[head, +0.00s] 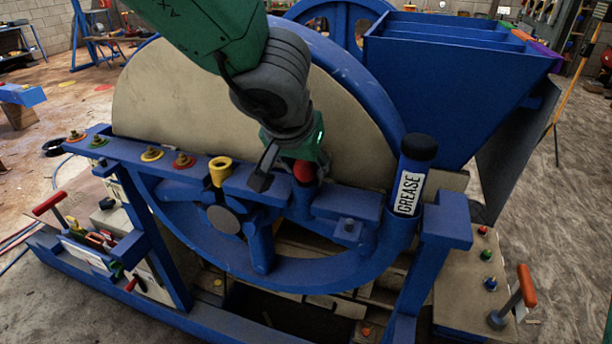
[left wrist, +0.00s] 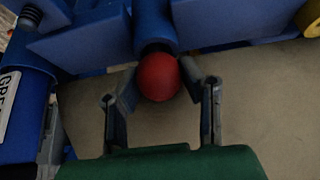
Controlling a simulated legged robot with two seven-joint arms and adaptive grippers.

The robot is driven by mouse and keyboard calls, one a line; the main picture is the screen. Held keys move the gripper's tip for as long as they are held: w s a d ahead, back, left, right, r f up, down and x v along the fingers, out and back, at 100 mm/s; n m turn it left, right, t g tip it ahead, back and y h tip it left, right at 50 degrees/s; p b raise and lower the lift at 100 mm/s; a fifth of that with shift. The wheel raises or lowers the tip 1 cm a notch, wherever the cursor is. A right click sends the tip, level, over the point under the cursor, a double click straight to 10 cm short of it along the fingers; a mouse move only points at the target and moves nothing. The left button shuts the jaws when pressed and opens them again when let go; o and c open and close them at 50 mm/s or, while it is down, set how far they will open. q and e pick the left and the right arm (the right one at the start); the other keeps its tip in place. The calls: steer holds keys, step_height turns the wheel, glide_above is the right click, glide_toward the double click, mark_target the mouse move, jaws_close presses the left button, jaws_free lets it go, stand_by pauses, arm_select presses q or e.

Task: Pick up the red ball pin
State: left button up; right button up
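The red ball pin (head: 304,171) sits in a blue socket on the crusher's front crossbar in the head view. In the left wrist view its round red head (left wrist: 158,77) shows at the mouth of a blue tube; the rest of the pin is hidden. My left gripper (head: 288,174) reaches down to it from above. Its fingers (left wrist: 160,82) are apart, one on each side of the red head, with narrow gaps; firm contact is not visible. My right gripper is not in view.
A yellow ring-topped part (head: 220,170) stands left of the pin on the crossbar. A blue GREASE tube (head: 411,180) with a black cap stands to the right. The big blue wheel (head: 365,85) and hopper (head: 455,85) rise behind. Red-handled levers (head: 49,204) (head: 526,287) flank the frame.

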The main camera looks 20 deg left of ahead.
arm_select(q)
jaws_close()
